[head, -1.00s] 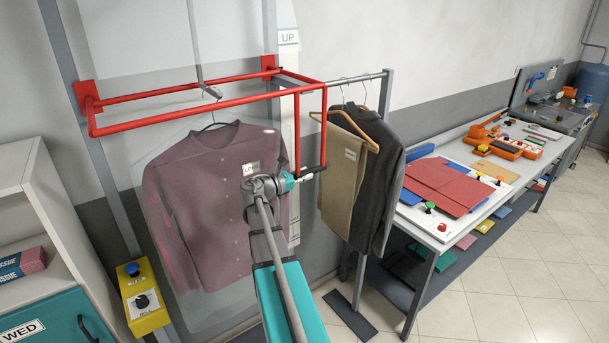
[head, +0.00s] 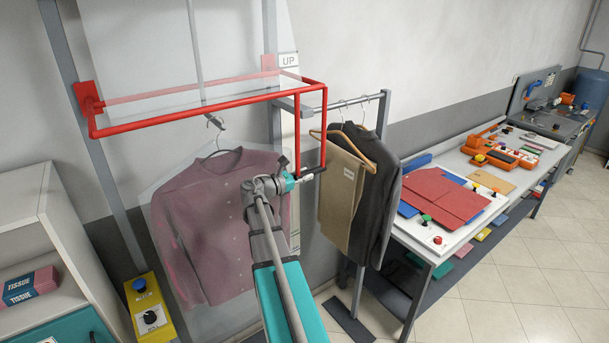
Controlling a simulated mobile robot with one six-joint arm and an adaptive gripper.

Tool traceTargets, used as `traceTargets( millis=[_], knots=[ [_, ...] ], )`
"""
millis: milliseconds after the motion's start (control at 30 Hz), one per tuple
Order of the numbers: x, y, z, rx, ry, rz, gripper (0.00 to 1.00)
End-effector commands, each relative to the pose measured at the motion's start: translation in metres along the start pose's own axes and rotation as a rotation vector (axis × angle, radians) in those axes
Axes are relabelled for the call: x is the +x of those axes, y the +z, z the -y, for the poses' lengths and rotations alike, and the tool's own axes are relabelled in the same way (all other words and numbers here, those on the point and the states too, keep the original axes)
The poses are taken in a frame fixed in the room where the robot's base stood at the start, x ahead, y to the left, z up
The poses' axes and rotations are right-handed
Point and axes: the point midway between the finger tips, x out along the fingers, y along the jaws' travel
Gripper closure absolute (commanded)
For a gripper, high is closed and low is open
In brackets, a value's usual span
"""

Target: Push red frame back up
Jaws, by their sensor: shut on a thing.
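The red frame (head: 205,111) juts out from two grey uprights, roughly level. The frame's back bar looks pale behind a clear film (head: 170,60). A purple shirt (head: 205,215) hangs below the frame in a clear cover. A scale marked UP (head: 288,61) stands behind the frame's right side; its top mark is above the front bar.
A rail with tan trousers (head: 342,200) and a dark jacket (head: 372,190) is close to the right of my gripper. A cluttered worktable (head: 490,200) stands beyond. A yellow control box (head: 150,310) and a white shelf (head: 60,245) are at left. Open floor lies at right.

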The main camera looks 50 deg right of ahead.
Motion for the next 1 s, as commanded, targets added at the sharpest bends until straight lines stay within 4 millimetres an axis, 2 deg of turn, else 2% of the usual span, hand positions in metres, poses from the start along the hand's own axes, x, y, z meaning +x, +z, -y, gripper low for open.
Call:
traceTargets(
  millis=[233, 267, 433, 833, 1000],
  knots=[
    [0.0005, 0.0031, -0.0040, -0.005, 0.009, 0.012, 1.00],
    [0.0005, 0.0031, -0.0040, -0.005, 0.009, 0.012, 0.65],
    [0.0004, 0.0027, -0.0034, -0.004, 0.007, 0.010, 0.35],
    [-0.0004, 0.0018, -0.0021, -0.003, 0.005, 0.008, 0.35],
    [-0.0064, 0.0017, -0.0017, -0.003, 0.005, 0.007, 0.35]
  ],
)
